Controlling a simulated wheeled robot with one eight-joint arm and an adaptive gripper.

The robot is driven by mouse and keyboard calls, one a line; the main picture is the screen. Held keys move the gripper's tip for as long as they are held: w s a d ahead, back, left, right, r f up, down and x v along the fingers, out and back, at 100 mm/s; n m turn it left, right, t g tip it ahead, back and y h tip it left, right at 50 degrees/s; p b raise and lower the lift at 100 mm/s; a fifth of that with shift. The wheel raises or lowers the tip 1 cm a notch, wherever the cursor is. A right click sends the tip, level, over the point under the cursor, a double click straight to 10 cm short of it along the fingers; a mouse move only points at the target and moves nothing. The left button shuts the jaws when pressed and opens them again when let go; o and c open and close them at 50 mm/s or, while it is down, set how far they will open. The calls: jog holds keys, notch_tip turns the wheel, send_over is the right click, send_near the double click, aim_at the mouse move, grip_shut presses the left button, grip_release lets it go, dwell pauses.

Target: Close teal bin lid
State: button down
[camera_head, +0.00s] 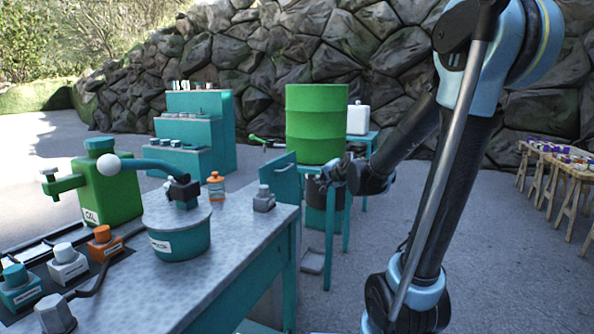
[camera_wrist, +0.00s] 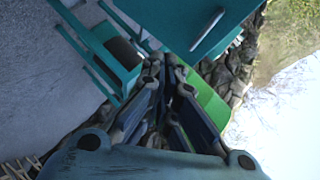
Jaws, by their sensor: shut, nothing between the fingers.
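A flat teal panel (camera_head: 285,180) with a bar handle stands upright at the far right end of the workbench; it looks like the raised bin lid, but I cannot tell how it is hinged. In the wrist view the teal panel (camera_wrist: 175,22) with its silver handle fills the top. My gripper (camera_head: 328,178) is shut and empty, just right of the panel in the head view; its fingertips (camera_wrist: 164,62) point toward the panel's edge in the wrist view. I cannot tell whether they touch. The bin's inside is hidden.
The grey workbench (camera_head: 235,240) holds a teal round pot (camera_head: 182,243), a green oil can (camera_head: 110,195) and small bottles. A green barrel (camera_head: 316,125) stands behind my gripper. A teal frame with a dark cylinder (camera_wrist: 124,52) is close by. Open floor lies to the right.

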jog(key=w+a+m+t, duration=0.1)
jog(key=w+a, duration=0.4)
jog(key=w, duration=0.3)
jog(key=w+a+m+t, duration=0.1)
jog(key=w+a+m, duration=0.1)
jog(key=w+a, duration=0.3)
jog(key=x, duration=0.4)
jog(key=shift+w+d, duration=0.15)
jog(key=shift+d, duration=0.25)
dwell(0.3)
